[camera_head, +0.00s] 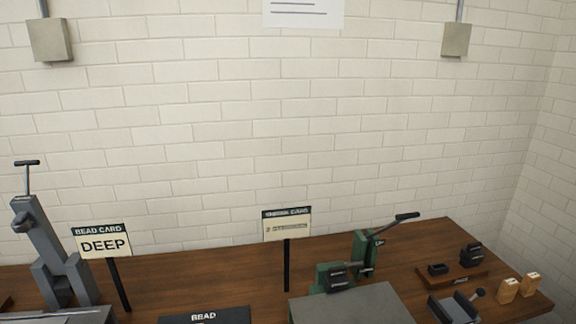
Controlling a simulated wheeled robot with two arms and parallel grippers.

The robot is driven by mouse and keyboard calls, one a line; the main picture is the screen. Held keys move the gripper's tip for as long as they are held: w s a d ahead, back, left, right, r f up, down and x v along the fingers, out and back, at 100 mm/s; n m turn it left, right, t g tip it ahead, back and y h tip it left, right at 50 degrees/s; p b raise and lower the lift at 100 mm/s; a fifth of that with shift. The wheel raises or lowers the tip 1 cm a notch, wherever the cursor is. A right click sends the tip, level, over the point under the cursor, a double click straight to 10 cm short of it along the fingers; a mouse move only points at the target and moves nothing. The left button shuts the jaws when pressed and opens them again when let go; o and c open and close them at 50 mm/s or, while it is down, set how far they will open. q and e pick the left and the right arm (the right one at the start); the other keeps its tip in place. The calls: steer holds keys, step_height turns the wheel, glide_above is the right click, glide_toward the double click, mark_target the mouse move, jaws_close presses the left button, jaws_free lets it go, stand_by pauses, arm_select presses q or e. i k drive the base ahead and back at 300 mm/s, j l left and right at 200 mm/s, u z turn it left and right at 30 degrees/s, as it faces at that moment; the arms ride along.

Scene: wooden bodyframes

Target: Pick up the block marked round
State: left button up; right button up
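Two small light-wood blocks stand upright at the right end of the wooden bench, a left one (507,291) and a right one (531,285). Each has a small dark mark near its top, too small to read, so I cannot tell which one is marked round. They stand close together with a narrow gap. Nothing is gripping them. Neither of my grippers is in view.
The bench (400,262) bears a green lever press (362,254), a grey plate (352,305), a dark-topped wooden stand (457,279), a small grey vise (455,308), a tall grey machine (48,250), a DEEP card (103,245) and another card (286,227). A brick wall stands behind.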

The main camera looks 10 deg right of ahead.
mark_target(509, 288)
steer(key=z, duration=1.85)
